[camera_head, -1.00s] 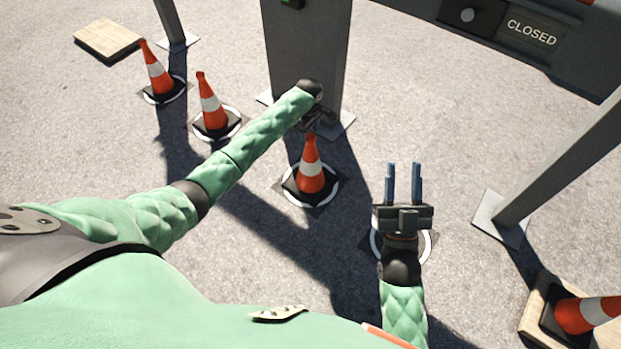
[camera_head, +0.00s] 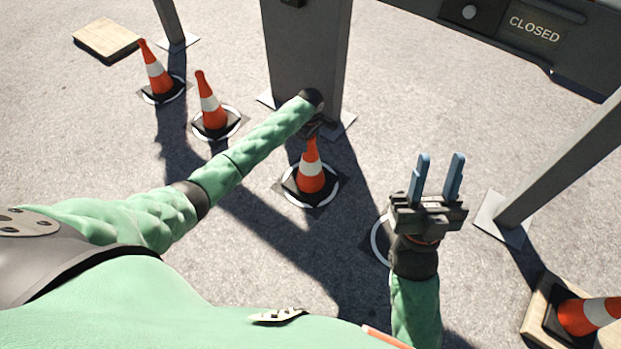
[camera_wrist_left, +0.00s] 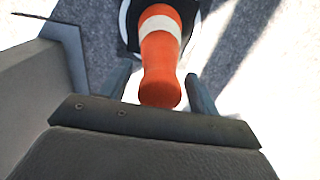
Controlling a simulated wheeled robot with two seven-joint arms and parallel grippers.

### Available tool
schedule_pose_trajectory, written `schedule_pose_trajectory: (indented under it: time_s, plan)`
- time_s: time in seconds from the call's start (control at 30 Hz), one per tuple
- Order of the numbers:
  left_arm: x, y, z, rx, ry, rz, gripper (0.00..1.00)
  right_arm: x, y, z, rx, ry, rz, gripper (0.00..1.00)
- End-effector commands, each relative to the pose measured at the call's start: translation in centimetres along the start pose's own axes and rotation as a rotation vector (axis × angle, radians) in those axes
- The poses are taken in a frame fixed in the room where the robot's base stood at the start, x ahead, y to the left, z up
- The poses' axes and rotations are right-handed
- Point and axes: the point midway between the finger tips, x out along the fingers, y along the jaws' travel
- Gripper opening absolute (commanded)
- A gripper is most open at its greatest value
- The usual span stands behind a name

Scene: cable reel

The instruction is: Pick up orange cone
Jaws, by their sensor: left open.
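An orange cone (camera_head: 310,175) with a white band and a dark square base stands upright on a white ring on the ground. My left gripper (camera_head: 313,130) is right above its top, mostly hidden behind my wrist in the head view. In the left wrist view, the open fingers (camera_wrist_left: 158,88) lie on either side of the orange cone's tip (camera_wrist_left: 160,88), with gaps on both sides. My right gripper (camera_head: 437,178) is open and empty over the ground to the right, above another white ring.
Two more cones (camera_head: 211,108) (camera_head: 155,75) stand to the left on rings. Another cone (camera_head: 588,316) stands on a wooden board (camera_head: 537,305) at lower right. A grey post (camera_head: 305,50) rises close behind my left gripper; a "CLOSED" sign (camera_head: 535,28) is at upper right.

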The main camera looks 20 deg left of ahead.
Motion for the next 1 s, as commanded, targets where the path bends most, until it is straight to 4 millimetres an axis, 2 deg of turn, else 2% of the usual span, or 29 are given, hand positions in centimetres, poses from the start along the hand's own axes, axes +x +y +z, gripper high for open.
schedule_pose_trajectory:
  time_s: [0.17, 0.5, 1.0]
  plan:
    - [-0.01, 0.00, 0.00, 0.000, 0.000, 0.000, 0.62, 0.01, 0.00, 0.00, 0.000, 0.000, 0.000, 0.36]
    - [0.00, 0.00, 0.00, 0.000, 0.000, 0.000, 0.00, 0.03, 0.03, 0.02, 0.000, 0.000, -0.001, 0.36]
    - [-0.39, 0.06, 0.00, 0.000, 0.000, 0.001, 0.00, 0.04, 0.04, 0.33, 0.002, -0.016, 0.001, 0.36]
